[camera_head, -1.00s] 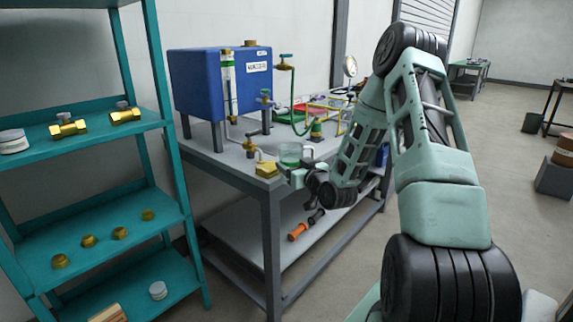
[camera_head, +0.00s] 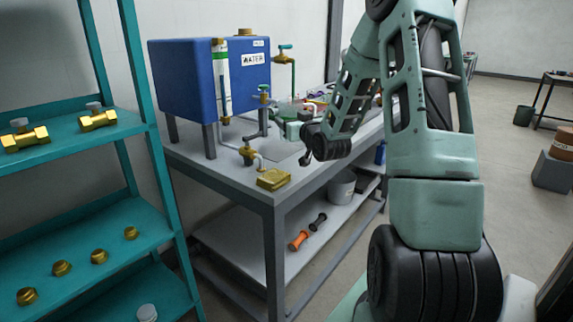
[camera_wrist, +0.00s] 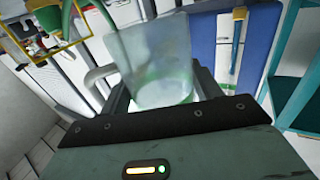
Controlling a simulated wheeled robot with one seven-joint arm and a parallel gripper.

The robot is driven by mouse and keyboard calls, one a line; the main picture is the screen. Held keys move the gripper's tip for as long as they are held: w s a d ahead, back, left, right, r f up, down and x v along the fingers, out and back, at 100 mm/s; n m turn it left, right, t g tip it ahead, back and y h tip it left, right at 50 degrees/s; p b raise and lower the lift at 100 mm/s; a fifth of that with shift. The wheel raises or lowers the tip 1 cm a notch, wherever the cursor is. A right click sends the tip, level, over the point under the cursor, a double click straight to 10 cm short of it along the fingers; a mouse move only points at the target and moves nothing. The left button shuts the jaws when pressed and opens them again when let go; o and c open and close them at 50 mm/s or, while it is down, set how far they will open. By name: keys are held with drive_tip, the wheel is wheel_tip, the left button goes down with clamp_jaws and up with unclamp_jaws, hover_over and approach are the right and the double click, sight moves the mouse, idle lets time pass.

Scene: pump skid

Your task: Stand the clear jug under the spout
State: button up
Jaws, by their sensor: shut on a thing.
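The clear jug (camera_wrist: 155,65) has a greenish bottom and a pale handle (camera_wrist: 100,75) on its left in the wrist view. My gripper (camera_wrist: 162,98) is shut on it, with a finger at either side. In the head view my gripper (camera_head: 284,122) is over the bench beside the blue water tank (camera_head: 200,80), and the jug is mostly hidden there. A brass tap (camera_head: 263,90) and a green pipe with a valve (camera_head: 286,48) are at the tank's right side. I cannot tell whether the jug touches the bench or is directly under a spout.
A brass block (camera_head: 273,179) lies on the bench's front corner. A brass fitting with a bent pipe (camera_head: 247,155) stands behind it. A teal shelf (camera_head: 75,135) with brass parts is at left. A grey bucket (camera_head: 341,187) stands on the lower bench shelf.

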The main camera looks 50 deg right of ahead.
wheel_tip(320, 180, down, 10)
drive_tip(key=shift+r, duration=0.2)
idle(0.5)
drive_tip(key=shift+f+b, duration=0.1)
drive_tip(key=shift+b, duration=0.25)
drive_tip(key=shift+f, duration=0.15)
drive_tip(key=o, duration=1)
